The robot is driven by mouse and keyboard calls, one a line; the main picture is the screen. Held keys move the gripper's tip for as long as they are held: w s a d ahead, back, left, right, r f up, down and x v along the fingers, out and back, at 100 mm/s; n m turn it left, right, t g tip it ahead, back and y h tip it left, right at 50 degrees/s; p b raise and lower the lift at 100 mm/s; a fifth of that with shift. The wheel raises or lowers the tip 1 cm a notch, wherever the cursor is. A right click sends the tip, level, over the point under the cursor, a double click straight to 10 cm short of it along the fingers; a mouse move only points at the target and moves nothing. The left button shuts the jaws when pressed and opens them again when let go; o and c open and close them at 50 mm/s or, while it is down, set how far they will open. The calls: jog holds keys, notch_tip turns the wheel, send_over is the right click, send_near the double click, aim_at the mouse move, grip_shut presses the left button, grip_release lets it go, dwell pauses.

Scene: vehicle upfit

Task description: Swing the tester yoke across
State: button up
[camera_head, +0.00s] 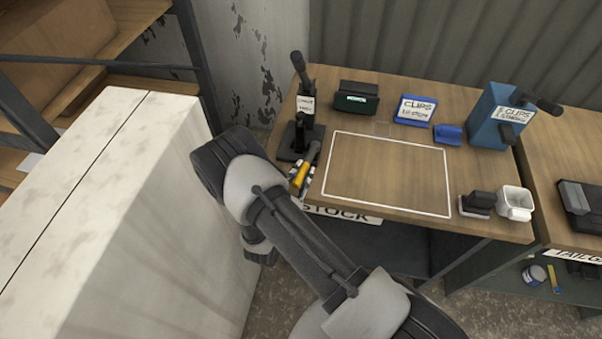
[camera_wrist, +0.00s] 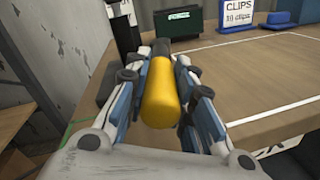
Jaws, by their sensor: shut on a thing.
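The tester (camera_head: 300,140) stands at the back left of the wooden table, with a black base, an upright post and a white label. A yellow grip (camera_head: 301,176) with a dark upper end sits at the table's left edge beside it. I take this grip as the yoke's handle, but its joint to the tester cannot be made out. My gripper (camera_wrist: 161,62) is shut on the yellow grip (camera_wrist: 160,95), one finger on each side. In the head view my gripper (camera_head: 304,168) is small and partly hidden by the grip and my arm.
A white-outlined rectangle (camera_head: 385,175) on the table is clear. Behind it are a black-green box (camera_head: 355,98) and a blue clips holder (camera_head: 415,110). A blue clips dispenser (camera_head: 492,115) stands right; a white cup (camera_head: 515,203) sits front right. A pale cabinet (camera_head: 120,210) stands left.

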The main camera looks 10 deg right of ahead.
grip_shut()
jog(key=a+m+g+h+b, duration=0.1)
jog(key=w+m+g+h+b, duration=0.1)
jog(key=b, duration=0.1)
jog(key=shift+w+a+f+h+b, duration=0.2)
jog(key=shift+a+f+h+b, duration=0.05)
jog(key=shift+a+h+b, duration=0.1)
jog(key=shift+w+a+m+g+h+b, duration=0.5)
jog(key=shift+m+g+h+b, duration=0.25)
jog(key=shift+b, duration=0.4)
jog(key=shift+w+a+r+m+g+h+b, duration=0.2)
jog(key=shift+w+m+g+h+b, duration=0.15)
jog(key=shift+m+g+b, duration=0.35)
